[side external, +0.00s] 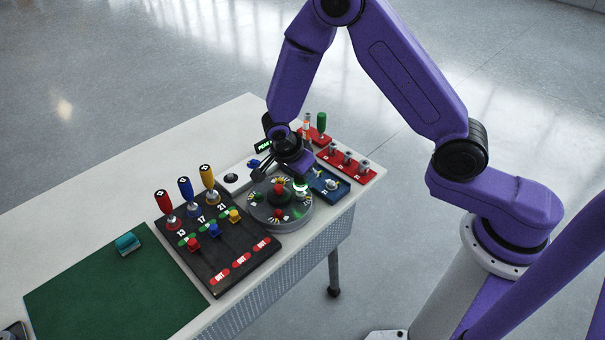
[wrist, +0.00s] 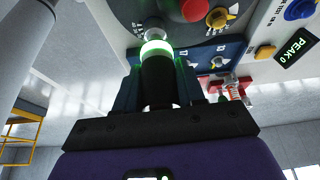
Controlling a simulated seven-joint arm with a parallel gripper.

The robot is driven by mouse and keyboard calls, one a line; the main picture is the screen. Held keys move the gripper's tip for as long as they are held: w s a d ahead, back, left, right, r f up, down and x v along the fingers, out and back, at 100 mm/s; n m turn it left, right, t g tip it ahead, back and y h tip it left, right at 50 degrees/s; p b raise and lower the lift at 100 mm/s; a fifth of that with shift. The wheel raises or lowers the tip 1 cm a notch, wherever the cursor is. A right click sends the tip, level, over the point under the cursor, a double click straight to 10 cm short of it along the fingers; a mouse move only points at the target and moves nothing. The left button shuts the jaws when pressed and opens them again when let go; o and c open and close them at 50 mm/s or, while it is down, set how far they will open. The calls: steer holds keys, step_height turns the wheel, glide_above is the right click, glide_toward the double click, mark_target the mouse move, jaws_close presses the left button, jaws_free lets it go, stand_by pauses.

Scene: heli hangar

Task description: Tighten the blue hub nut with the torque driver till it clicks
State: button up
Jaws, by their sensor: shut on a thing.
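My gripper (side external: 283,170) is shut on a dark cylindrical driver (wrist: 158,82), which stands between its fingers in the wrist view. The driver has a lit green ring (wrist: 155,48) and a silver end (wrist: 153,32) that reaches the rim of the round grey hub (side external: 262,214). The green glow also shows in the side view at the hub's right edge. I cannot tell whether the driver's end is seated on anything.
A black board (side external: 228,258) holds red, blue and yellow handled tools and coloured sliders. A blue tray (side external: 343,192) and red rack (side external: 368,178) lie right of the hub. A display (wrist: 297,47) reads PEAK 0, near a blue knob (wrist: 298,9). A green mat (side external: 110,295) is mostly bare.

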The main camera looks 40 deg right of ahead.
steer(key=shift+r, duration=1.6)
steer(key=shift+r, duration=1.9)
